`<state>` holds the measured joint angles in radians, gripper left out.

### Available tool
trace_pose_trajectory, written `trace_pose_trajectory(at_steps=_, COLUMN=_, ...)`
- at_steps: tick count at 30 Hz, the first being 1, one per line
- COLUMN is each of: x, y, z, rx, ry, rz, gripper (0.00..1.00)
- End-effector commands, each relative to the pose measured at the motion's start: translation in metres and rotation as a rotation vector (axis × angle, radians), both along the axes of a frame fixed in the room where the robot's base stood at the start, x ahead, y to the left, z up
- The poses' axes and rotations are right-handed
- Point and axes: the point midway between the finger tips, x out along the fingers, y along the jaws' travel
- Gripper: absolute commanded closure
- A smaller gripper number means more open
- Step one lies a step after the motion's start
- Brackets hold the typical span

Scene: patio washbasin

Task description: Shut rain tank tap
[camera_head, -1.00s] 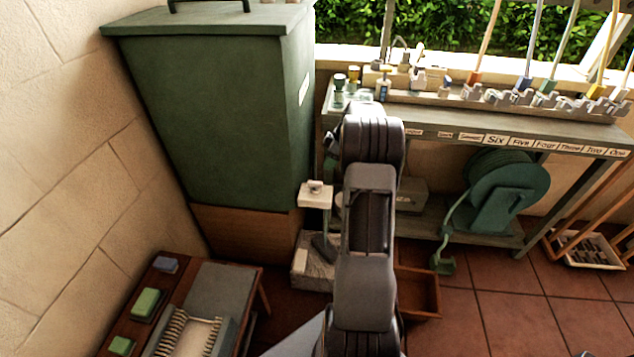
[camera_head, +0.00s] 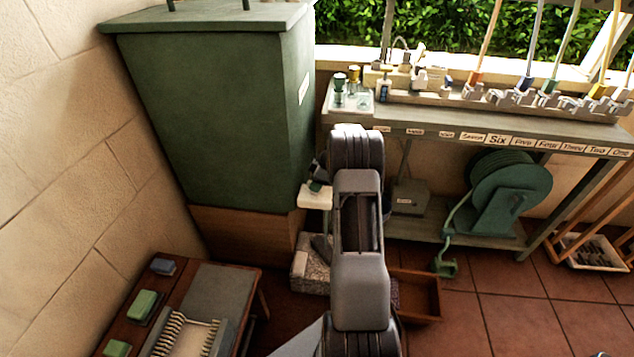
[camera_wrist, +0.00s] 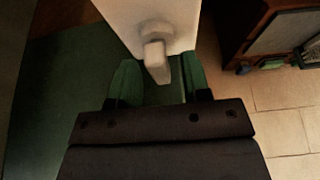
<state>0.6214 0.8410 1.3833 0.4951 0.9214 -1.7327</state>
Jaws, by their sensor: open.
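The rain tank (camera_head: 215,120) is a large dark green box against the wall at the left in the head view. A pale tap block (camera_head: 315,200) juts from its lower right side. In the wrist view, the tap block (camera_wrist: 135,12) is at the top, with a pale tap lever (camera_wrist: 157,62) pointing towards me. My gripper (camera_wrist: 158,70) is open, with one green finger on each side of the lever in the picture. I see gaps on both sides and cannot tell any contact. In the head view, my gripper (camera_head: 317,184) is partly hidden by my arm, right at the tap block.
A speckled stone block (camera_head: 311,275) stands below the tap. A grey bench (camera_head: 430,122) with bottles and labelled tool clips is at the right, with a green hose reel (camera_head: 508,195) beneath. A low wooden table (camera_head: 215,290) is at lower left. An open wooden box (camera_head: 418,296) lies on the tiles.

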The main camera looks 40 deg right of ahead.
Motion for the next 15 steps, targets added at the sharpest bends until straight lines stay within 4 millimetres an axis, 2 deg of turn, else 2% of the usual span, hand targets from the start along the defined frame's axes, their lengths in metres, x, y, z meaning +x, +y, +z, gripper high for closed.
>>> trace_pose_trajectory(at_steps=4, x=0.0001, y=-0.0001, z=0.0002, rx=0.000, ry=0.000, rz=0.000, gripper=0.56)
trace_pose_trajectory(at_steps=15, x=0.0000, y=0.0001, z=0.0004, rx=0.000, ry=0.000, rz=0.000, gripper=0.92)
